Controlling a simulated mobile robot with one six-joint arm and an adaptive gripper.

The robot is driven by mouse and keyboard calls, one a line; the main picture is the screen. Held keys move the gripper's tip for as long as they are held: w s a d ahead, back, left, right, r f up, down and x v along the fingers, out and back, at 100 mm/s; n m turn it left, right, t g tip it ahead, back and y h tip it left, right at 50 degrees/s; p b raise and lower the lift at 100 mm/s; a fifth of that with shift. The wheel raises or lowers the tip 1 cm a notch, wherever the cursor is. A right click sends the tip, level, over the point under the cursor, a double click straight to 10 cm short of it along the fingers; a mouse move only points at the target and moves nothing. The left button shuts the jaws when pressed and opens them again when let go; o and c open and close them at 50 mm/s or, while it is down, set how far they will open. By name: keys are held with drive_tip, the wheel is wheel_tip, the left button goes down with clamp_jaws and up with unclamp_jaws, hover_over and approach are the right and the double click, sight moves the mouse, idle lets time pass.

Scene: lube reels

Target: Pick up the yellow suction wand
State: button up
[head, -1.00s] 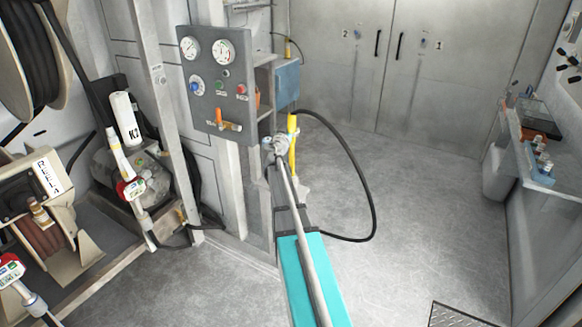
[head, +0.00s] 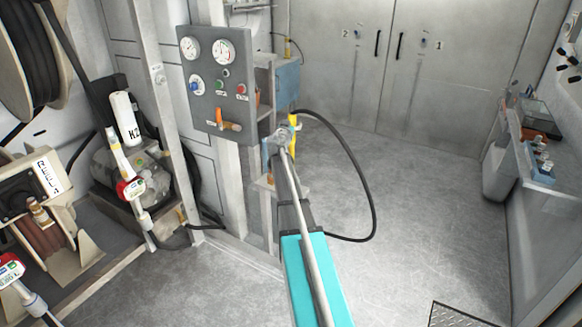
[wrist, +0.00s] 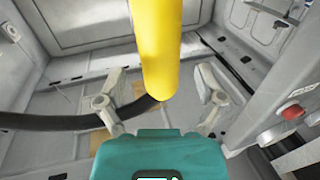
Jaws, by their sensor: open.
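The yellow suction wand (head: 292,123) stands upright beside the blue box near the gauge panel, with a black hose arching from its top. My arm hides its lower part in the head view. In the wrist view the wand (wrist: 158,45) is large and close, between the two fingers and in front of the palm. My gripper (wrist: 160,95) is open, one finger on each side of the wand. I see no finger touching it. In the head view my gripper (head: 278,140) is at the wand and partly hidden by my own arm.
The gauge panel (head: 218,80) with knobs and an orange-handled valve is just left of the wand. The blue box (head: 287,85) is behind it. The black hose (head: 367,170) loops down over the floor at right.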

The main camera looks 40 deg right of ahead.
drive_tip(key=shift+x, duration=0.9)
drive_tip(key=shift+s, duration=0.1)
clamp_jaws()
